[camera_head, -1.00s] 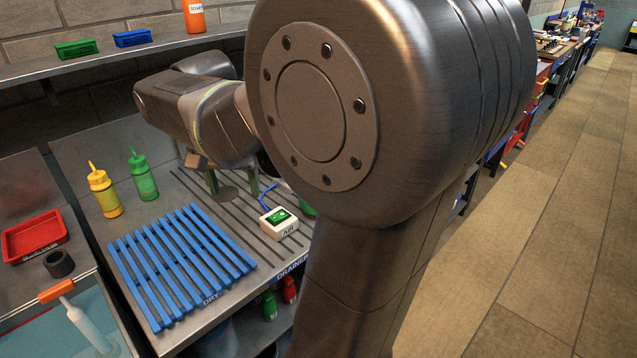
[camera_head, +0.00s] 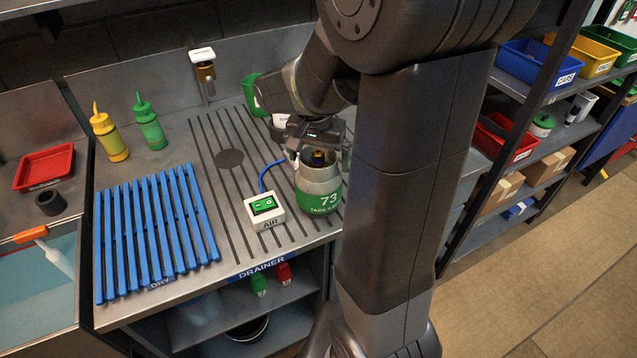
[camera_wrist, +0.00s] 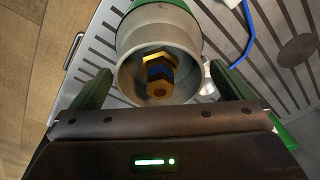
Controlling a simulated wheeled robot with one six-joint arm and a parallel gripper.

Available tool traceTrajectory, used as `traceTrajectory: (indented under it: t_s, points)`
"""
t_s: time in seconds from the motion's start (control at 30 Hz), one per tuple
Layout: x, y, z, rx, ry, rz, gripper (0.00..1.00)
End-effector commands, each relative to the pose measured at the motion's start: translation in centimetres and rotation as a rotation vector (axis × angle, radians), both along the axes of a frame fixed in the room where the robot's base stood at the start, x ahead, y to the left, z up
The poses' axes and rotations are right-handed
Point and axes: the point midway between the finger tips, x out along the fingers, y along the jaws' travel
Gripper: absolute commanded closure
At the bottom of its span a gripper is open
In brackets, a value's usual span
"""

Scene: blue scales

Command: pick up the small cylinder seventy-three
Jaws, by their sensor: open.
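The small cylinder seventy-three (camera_head: 318,190) stands upright on the drainer counter. It has a grey top with an open collar and a green band marked 73. A brass valve shows inside the collar. My gripper (camera_head: 313,150) is open just above and behind the cylinder's top, and part of the cylinder's far side is hidden by it. In the wrist view the cylinder (camera_wrist: 128,40) fills the upper middle, with its collar and brass valve facing me. The gripper's two green fingers (camera_wrist: 165,88) are spread at either side of the collar, and nothing is clamped between them.
A white AIR box (camera_head: 264,212) with a blue hose stands left of the cylinder. A blue slatted rack (camera_head: 150,235) lies further left. A green container (camera_head: 252,92) stands behind. Shelves with bins (camera_head: 505,140) stand to the right.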

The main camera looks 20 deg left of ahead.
Motion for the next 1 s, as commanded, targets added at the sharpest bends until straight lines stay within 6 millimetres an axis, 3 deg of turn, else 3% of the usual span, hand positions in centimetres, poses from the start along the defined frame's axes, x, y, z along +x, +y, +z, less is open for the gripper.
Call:
traceTrajectory:
  t_s: [0.1,0.33,0.8,1.0]
  points:
    - [0.14,-0.02,-0.92,0.0,0.0,-0.001,0.0]
    - [0.18,0.01,-1.05,0.001,-0.001,-0.001,0.0]
    - [0.16,0.02,-1.01,0.001,-0.001,0.0,0.9]
    - [0.2,0.04,-0.88,0.002,-0.003,0.0,0.9]
